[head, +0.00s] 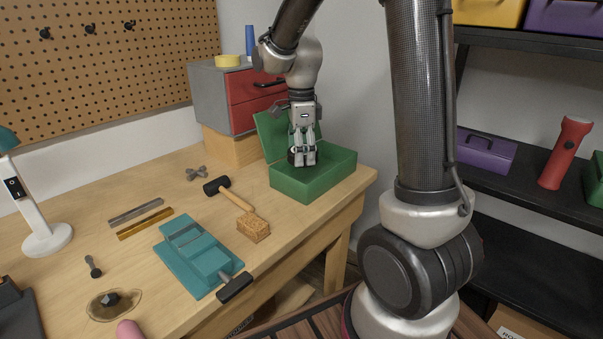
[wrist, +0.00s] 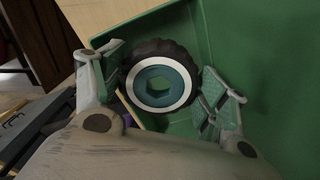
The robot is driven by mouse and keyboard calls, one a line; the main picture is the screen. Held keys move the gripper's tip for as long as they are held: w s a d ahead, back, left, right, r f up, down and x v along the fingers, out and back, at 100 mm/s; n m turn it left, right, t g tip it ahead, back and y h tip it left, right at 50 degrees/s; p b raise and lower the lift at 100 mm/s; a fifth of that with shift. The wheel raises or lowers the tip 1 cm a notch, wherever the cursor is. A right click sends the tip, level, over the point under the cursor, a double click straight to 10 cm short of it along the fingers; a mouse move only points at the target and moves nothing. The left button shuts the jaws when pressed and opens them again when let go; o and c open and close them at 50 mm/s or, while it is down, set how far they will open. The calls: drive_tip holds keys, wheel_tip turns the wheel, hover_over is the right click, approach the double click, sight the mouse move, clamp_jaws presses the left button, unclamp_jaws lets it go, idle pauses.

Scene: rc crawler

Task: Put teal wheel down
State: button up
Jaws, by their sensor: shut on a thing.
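The teal wheel (wrist: 177,74) has a black knobbly tyre, a white ring and a teal hub with a hole. It sits between the fingers of my gripper (wrist: 163,92) in the wrist view, and green surface shows behind and through it. In the head view my gripper (head: 304,160) points down, shut on the wheel, over the green box (head: 318,181) at the table's right end. Only a dark bit of the tyre (head: 293,157) shows there. Whether the wheel touches the box is unclear.
The box's raised green lid (head: 269,130) stands behind my gripper. A drawer cabinet (head: 222,95) is beyond it. A mallet (head: 230,194), a cork block (head: 254,229) and a teal vise (head: 197,256) lie left of the box.

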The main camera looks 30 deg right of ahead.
wheel_tip(320, 180, down, 7)
drive_tip(key=shift+f, duration=0.15)
idle(0.4)
drive_tip(key=o, duration=0.8)
drive_tip(key=shift+f, duration=0.1)
drive_tip(key=shift+c, duration=0.2)
